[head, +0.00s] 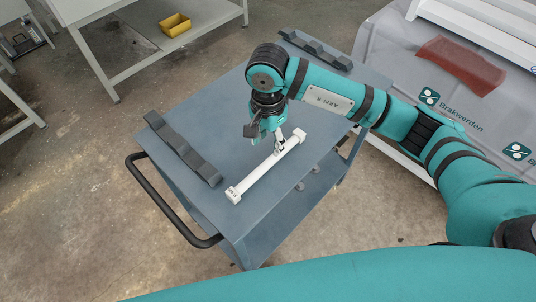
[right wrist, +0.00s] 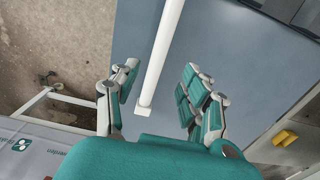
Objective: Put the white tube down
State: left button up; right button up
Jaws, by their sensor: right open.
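The white tube (head: 264,170) lies diagonally over the top of the blue-grey cart (head: 232,115), close to its right edge, and appears to rest on it. It has blocky white ends. My right gripper (head: 277,138) is just above the tube near its far end. In the right wrist view the fingers of my right gripper (right wrist: 160,72) are spread apart, with the white tube (right wrist: 160,60) running between them and clear space on both sides. My left gripper is out of view.
Dark notched holders stand on the cart's left side (head: 182,147) and far edge (head: 315,50). A black handle (head: 170,210) sticks out at the cart's near left. A covered table (head: 400,50) with a red cloth (head: 460,65) is at right. A yellow bin (head: 175,25) sits on a shelf behind.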

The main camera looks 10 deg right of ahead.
jog(key=shift+r, duration=1.45)
